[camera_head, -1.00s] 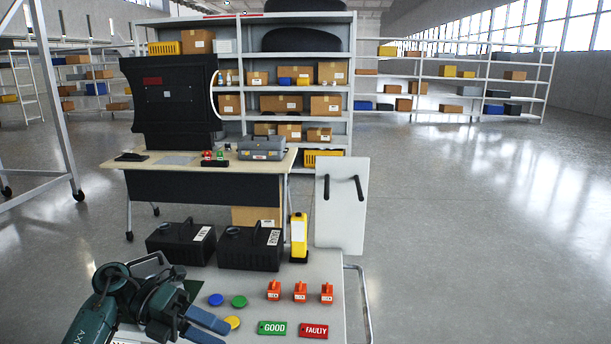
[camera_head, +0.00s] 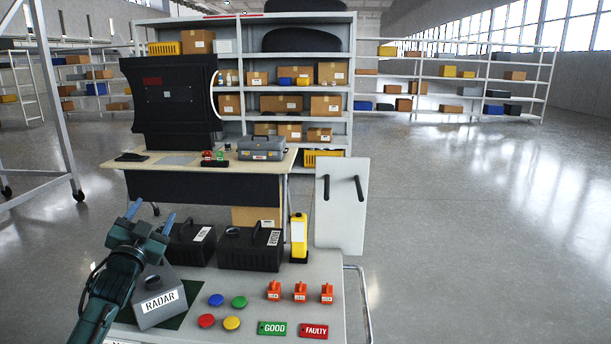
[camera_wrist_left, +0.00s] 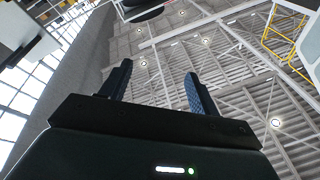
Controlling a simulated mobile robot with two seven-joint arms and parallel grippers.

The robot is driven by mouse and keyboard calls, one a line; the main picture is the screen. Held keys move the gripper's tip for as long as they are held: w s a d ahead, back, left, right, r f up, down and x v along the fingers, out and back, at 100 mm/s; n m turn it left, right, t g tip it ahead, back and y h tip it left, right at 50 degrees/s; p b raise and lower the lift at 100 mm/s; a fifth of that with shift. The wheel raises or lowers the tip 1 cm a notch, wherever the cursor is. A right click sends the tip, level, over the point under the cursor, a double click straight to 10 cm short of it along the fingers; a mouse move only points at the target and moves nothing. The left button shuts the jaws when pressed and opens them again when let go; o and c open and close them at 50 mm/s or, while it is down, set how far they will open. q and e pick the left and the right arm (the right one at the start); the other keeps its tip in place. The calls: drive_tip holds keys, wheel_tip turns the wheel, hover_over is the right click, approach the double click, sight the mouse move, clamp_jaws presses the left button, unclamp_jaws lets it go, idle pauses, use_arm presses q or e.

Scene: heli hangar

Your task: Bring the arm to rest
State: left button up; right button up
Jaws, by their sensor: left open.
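My left gripper (camera_head: 150,219) is raised above the left part of the grey cart top, with its two blue fingers pointing up and away. It is open and empty. My right gripper is in neither view.
The cart top (camera_head: 250,293) holds coloured discs (camera_head: 232,323), several orange blocks (camera_head: 300,291), a green GOOD tag (camera_head: 272,328) and a red FAULTY tag (camera_head: 313,331). Two black cases (camera_head: 250,249) and a yellow device (camera_head: 299,238) stand at its back. A desk (camera_head: 205,182) stands beyond; open floor lies right.

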use_arm(q)
drive_tip(key=s+d+f+n+g, duration=0.1)
drive_tip(key=s+d+f+g, duration=0.15)
drive_tip(key=f, duration=0.65)
drive_tip(key=s+d+f+n+g, duration=0.2)
drive_tip(key=s+f+g, duration=0.15)
drive_tip(key=f, duration=0.55)
drive_tip(key=s+d+f+g+h, duration=0.1)
drive_tip(key=s+d+f, duration=0.3)
drive_tip(key=s, duration=0.7)
drive_tip(key=s+d+f+g+h, duration=0.1)
drive_tip(key=s+d+f, duration=0.4)
drive_tip(key=s, duration=0.6)
drive_tip(key=s+d+f+g+h, duration=0.1)
drive_tip(key=s+d+f, duration=0.4)
drive_tip(key=s, duration=0.6)
drive_tip(key=shift+d+g+h, duration=0.4)
drive_tip(key=shift+d+g, duration=0.2)
drive_tip(key=shift+f, duration=0.1)
